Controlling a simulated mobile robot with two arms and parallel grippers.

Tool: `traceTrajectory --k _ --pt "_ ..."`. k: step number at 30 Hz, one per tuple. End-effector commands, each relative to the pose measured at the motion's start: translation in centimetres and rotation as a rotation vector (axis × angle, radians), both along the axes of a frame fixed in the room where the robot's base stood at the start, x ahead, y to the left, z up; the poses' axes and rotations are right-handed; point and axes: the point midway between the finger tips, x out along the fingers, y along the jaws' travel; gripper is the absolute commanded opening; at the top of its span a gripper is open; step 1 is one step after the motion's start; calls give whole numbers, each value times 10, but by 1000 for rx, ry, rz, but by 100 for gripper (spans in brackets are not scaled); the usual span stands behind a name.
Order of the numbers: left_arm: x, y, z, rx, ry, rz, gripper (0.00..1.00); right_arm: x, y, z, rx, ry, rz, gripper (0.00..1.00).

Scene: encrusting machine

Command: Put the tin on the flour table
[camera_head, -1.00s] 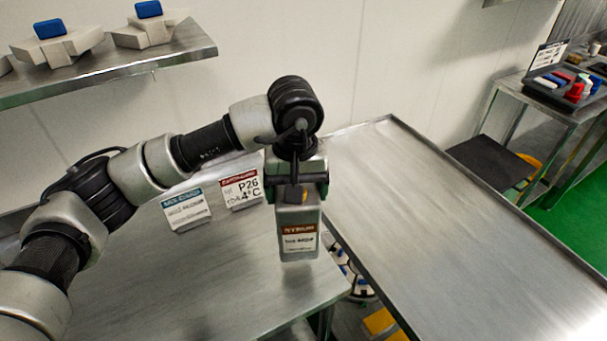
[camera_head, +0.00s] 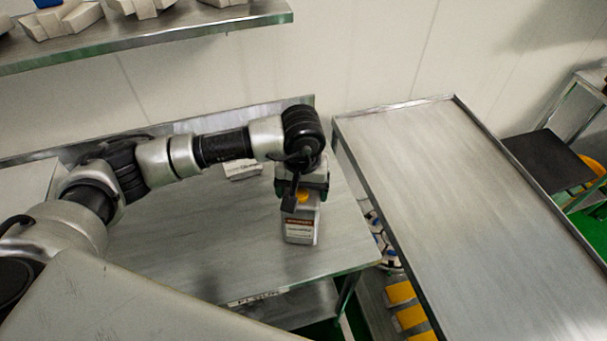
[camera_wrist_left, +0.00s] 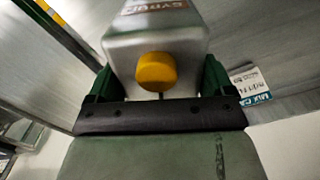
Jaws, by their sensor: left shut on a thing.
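The tin (camera_head: 301,227) is a grey box-shaped container with a brown and white label and a yellow cap. My left gripper (camera_head: 302,192) is shut on it from above and holds it upright at the right end of the left steel table (camera_head: 190,240). I cannot tell whether its base touches that table. In the left wrist view the tin (camera_wrist_left: 155,50) sits between the green fingers, its yellow cap facing the camera. A second steel table (camera_head: 450,190) with a raised rim stands to the right, bare. I cannot tell which one is the flour table. My right gripper is not in view.
A gap separates the two tables, with yellow things (camera_head: 405,305) low down in it. A wall shelf (camera_head: 200,28) with pale blocks hangs at upper left. A dark stool (camera_head: 548,160) stands at the right.

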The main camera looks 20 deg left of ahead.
Motion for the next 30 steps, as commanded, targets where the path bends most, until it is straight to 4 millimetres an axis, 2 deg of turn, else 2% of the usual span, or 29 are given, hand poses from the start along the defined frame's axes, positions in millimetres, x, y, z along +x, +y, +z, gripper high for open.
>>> traceTrajectory --k 12,13,15,25,26,30 --pt "1 -1 -2 -3 -6 0 9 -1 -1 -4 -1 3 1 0" --pt "0 0 -4 0 -1 0 87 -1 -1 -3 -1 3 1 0" --pt "0 0 -3 0 -1 0 98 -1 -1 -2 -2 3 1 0" --pt "0 0 1 0 0 1 100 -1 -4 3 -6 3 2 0" --pt "1 0 1 0 -3 0 100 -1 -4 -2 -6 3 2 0" --pt "1 0 22 0 -7 -1 100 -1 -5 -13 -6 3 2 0"
